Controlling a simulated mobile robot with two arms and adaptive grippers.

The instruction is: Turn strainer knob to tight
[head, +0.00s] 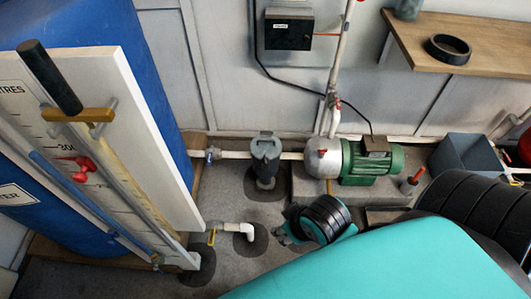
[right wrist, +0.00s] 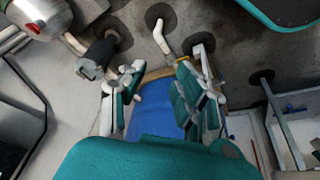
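The strainer (head: 265,158) is a dark grey body with a lighter grey knob (head: 265,146) on top, set in the pipe line between the blue tank and the pump. It also shows in the right wrist view (right wrist: 98,58), just left of my fingers. My right gripper (head: 281,229) is low over the floor, to the right of and nearer than the strainer, apart from it. In the right wrist view its teal and grey fingers (right wrist: 160,72) are spread with nothing between them. Its forearm hides part of the fingers in the head view. My left gripper is not in view.
The green pump (head: 372,163) sits on a concrete block right of the strainer. A white elbow pipe (head: 240,229) rises from the floor at the front left. The blue tank (head: 155,75) and white gauge board (head: 130,130) stand left. A wooden shelf (head: 425,40) is at the back right.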

